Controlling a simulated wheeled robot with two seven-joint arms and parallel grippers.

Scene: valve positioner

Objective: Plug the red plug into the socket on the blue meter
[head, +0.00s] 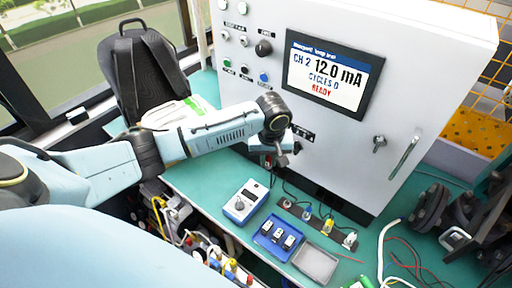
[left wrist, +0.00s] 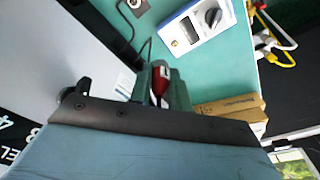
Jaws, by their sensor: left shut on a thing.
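The blue meter (head: 244,202) stands on the green bench in front of the cabinet, with a white face, a small display and a knob. It also shows at the top of the left wrist view (left wrist: 198,28), where a small round socket (left wrist: 173,43) shows on its face. My left gripper (head: 281,160) is above and behind the meter, close to the cabinet front. In the left wrist view its fingers (left wrist: 161,88) are shut on the red plug (left wrist: 160,78), apart from the meter. The plug's tip is not clear. My right gripper is not clearly seen.
The white cabinet (head: 345,130) with a screen rises close behind my left gripper. A blue tray (head: 262,243) with small modules and a grey tray (head: 315,263) lie right of the meter. Several coloured connectors and cables line the cabinet's foot.

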